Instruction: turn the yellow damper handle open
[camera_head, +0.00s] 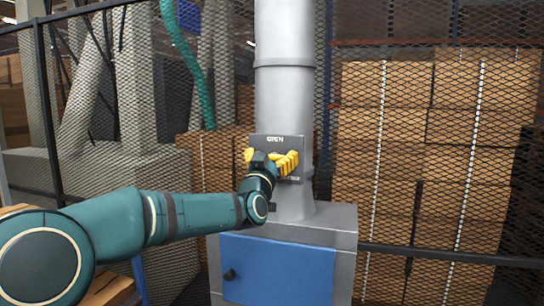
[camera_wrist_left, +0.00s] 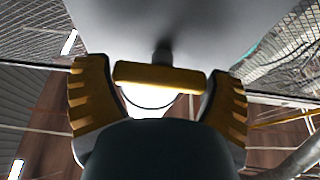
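The yellow damper handle (camera_wrist_left: 158,77) shows in the left wrist view as a short bar on a dark stem, lying crosswise against the grey duct. My left gripper (camera_head: 271,158) is at the dark plate (camera_head: 292,142) marked OPEN on the duct. In the left wrist view, its two ribbed yellow-padded fingers (camera_wrist_left: 158,73) are spread apart, one beyond each end of the bar. The gaps are small, and I cannot tell whether the fingers touch it. In the head view the gripper mostly hides the handle. My right gripper is out of view.
The grey vertical duct (camera_head: 284,95) rises from a grey cabinet (camera_head: 345,245) with a blue door (camera_head: 278,270). Wire mesh stands behind, with stacked cardboard boxes (camera_head: 385,130) to the right. A green hose (camera_head: 190,60) hangs at the upper left.

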